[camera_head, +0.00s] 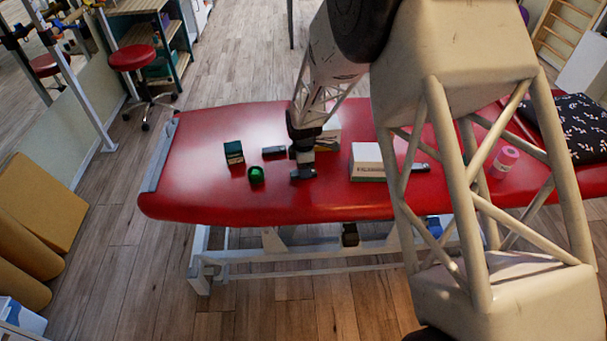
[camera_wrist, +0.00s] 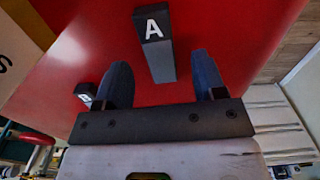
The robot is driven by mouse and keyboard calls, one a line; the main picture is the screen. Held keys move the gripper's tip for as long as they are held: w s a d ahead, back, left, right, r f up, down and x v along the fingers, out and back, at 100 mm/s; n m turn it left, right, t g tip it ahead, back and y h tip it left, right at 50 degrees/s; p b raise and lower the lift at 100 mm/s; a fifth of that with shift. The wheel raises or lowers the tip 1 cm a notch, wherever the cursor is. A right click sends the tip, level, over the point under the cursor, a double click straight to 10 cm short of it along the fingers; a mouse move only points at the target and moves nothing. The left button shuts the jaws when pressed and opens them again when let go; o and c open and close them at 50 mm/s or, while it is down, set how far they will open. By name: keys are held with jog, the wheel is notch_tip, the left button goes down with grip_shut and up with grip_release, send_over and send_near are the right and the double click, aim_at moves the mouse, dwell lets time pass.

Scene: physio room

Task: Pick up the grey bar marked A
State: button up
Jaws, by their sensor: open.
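The grey bar marked A (camera_wrist: 165,62) shows in the wrist view, on the red couch top; it has a dark end with a white letter A. My gripper (camera_wrist: 160,68) is open, with one finger on each side of the bar's near end in that picture. Both fingers look apart from the bar, and I cannot tell how far above it they are. In the head view my gripper (camera_head: 303,165) is low over the couch; the letter A cannot be read there.
On the red couch (camera_head: 220,200) are a dark bar (camera_head: 273,151), a dark green box (camera_head: 234,152), a green round object (camera_head: 256,174), a white box (camera_head: 367,161) and a pink roll (camera_head: 504,162). Another marked bar (camera_wrist: 86,94) shows beside the left finger. The couch's left end is clear.

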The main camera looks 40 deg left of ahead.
jog(key=shift+f, duration=1.35)
jog(key=c, duration=1)
jog(key=shift+r, duration=0.1)
jog(key=shift+r, duration=0.75)
notch_tip(320, 180, up, 2)
jog(key=shift+r, duration=0.1)
jog(key=s+d, duration=0.3)
jog(key=d, duration=0.1)
jog(key=s+d, duration=0.3)
jog(key=d, duration=0.1)
jog(key=s+d+r, duration=0.1)
jog(key=s+d, duration=0.2)
jog(key=d, duration=0.1)
jog(key=shift+s+d, duration=0.35)
jog(key=shift+d, duration=0.05)
